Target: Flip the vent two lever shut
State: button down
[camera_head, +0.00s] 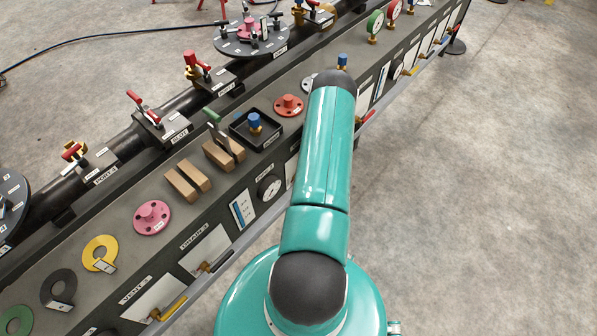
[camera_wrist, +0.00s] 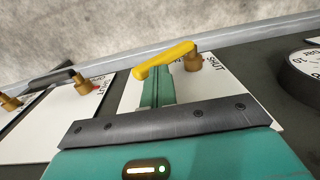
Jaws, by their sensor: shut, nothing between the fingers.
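A yellow lever (camera_wrist: 165,59) on a brass pivot (camera_wrist: 193,61) sits on a white plate (camera_wrist: 215,88) in the wrist view. Its handle runs left from the pivot, and the word SHUT is printed just right of the pivot. No vent number is readable there, so I cannot confirm that it is vent two. My gripper (camera_wrist: 157,82) is shut and empty, with its teal fingertips right at the handle's near side; I cannot tell whether they touch it. In the head view my arm hides the gripper, and I cannot surely match this lever.
A neighbouring lever with a dark handle (camera_wrist: 52,79) is at the left in the wrist view, and a dial gauge (camera_wrist: 305,70) is at the right. Open floor (camera_head: 490,200) lies to the right.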

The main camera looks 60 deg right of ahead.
jog(key=shift+d+f, duration=0.25)
jog(key=shift+d, duration=0.15)
jog(key=shift+r, duration=0.15)
dwell(0.4)
